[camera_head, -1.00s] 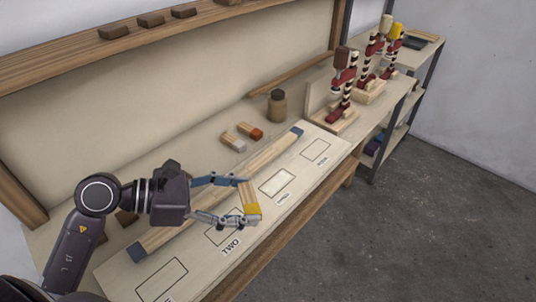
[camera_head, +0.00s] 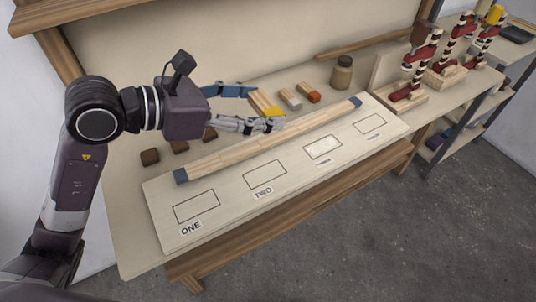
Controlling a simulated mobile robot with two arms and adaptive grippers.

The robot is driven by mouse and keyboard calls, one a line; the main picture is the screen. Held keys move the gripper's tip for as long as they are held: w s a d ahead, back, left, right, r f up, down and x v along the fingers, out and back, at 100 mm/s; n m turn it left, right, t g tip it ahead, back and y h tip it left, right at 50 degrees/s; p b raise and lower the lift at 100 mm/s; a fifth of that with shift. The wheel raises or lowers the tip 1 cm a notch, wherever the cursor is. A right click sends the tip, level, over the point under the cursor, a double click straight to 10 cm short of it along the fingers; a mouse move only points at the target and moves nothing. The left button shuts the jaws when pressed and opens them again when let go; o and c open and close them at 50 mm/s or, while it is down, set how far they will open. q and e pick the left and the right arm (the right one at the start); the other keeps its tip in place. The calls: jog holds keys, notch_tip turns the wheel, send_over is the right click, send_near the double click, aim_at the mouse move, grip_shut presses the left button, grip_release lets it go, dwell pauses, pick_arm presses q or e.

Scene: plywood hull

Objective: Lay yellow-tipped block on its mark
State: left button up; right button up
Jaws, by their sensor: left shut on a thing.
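The yellow-tipped block (camera_head: 262,101) is pale wood with a yellow end toward the front. My left gripper (camera_head: 262,108) is shut on it, one blue finger behind and one grey finger in front, which hides part of the block. It is behind the long wooden strip in the picture; its height above the bench is hard to tell. The marking board (camera_head: 225,190) has outlined rectangles: ONE (camera_head: 196,206), TWO (camera_head: 265,176), a third one with a paler fill (camera_head: 323,147) and a fourth (camera_head: 370,124). No block lies in any outline. My right gripper is not in view.
A long blue-ended strip (camera_head: 270,139) lies along the board's back edge. A white-tipped block (camera_head: 290,99) and an orange-tipped block (camera_head: 308,92) lie right of the gripper. Brown blocks (camera_head: 150,157) sit at left. A jar (camera_head: 342,72) and clamps (camera_head: 415,68) stand farther right.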

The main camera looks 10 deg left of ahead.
aim_at(260, 177)
pick_arm(q)
notch_tip(260, 177, down, 20)
jog(key=shift+a+r, duration=0.1)
dwell(0.5)
jog(key=shift+b, duration=0.3)
jog(key=shift+f, duration=0.25)
jog(key=o, duration=0.8)
jog(key=shift+r, duration=0.1)
